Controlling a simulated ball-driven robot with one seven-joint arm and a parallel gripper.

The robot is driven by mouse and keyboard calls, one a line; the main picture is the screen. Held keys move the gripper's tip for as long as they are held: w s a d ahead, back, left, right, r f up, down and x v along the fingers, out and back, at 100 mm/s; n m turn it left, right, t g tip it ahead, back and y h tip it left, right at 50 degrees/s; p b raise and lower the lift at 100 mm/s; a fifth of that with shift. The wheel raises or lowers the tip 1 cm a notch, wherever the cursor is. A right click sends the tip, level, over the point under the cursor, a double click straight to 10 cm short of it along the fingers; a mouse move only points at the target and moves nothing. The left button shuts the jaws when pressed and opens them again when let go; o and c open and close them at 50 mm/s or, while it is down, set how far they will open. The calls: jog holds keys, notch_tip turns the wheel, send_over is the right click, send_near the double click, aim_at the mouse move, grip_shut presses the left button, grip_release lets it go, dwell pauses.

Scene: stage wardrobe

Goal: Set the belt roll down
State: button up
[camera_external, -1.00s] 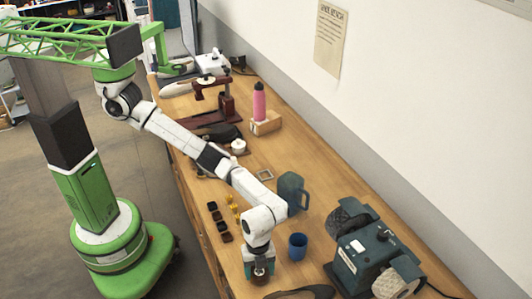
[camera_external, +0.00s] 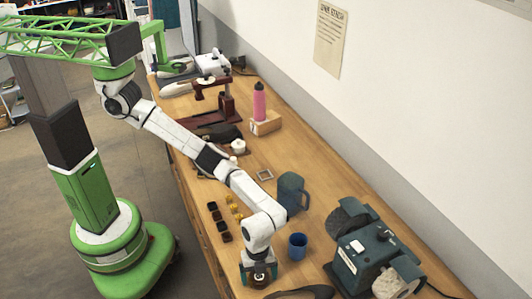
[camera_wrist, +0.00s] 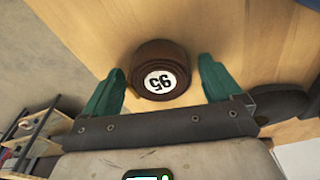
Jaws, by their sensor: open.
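The belt roll (camera_wrist: 158,72) is a dark brown coil with a round white number label on top. It appears to rest flat on the wooden bench (camera_wrist: 240,30) near its front edge. My gripper (camera_wrist: 161,75) is open above and around it, with one green finger on each side. Gaps show between the roll and both fingers in the wrist view. In the external view the roll (camera_external: 259,281) is partly hidden below my gripper (camera_external: 259,276).
A blue cup (camera_external: 297,246) and a blue-grey jug (camera_external: 291,192) stand beyond my gripper. A grinder-like machine (camera_external: 365,262) stands to the right. A dark shoe-shaped item (camera_external: 303,292) lies close by.

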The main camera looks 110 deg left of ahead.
notch_tip(320, 180, up, 12)
jog(key=a+b, duration=0.1)
jog(key=s+d+f+n+t+h, duration=0.1)
jog(key=s+d+f+n+h, duration=0.1)
jog(key=s+f, duration=0.45)
jog(key=s+d+f+n+h, duration=0.1)
jog(key=s+d+f, duration=0.2)
jog(key=s, duration=0.6)
jog(key=s+a+f+n+y, duration=0.2)
jog(key=s+a+f+n, duration=0.2)
jog(key=s+a, duration=0.4)
jog(key=s+a+f+n+y, duration=0.2)
jog(key=s+a+f, duration=0.5)
jog(key=s, duration=0.7)
jog(key=shift+a+n+g, duration=0.4)
jog(key=shift+a+n, duration=0.5)
jog(key=shift+a, duration=0.25)
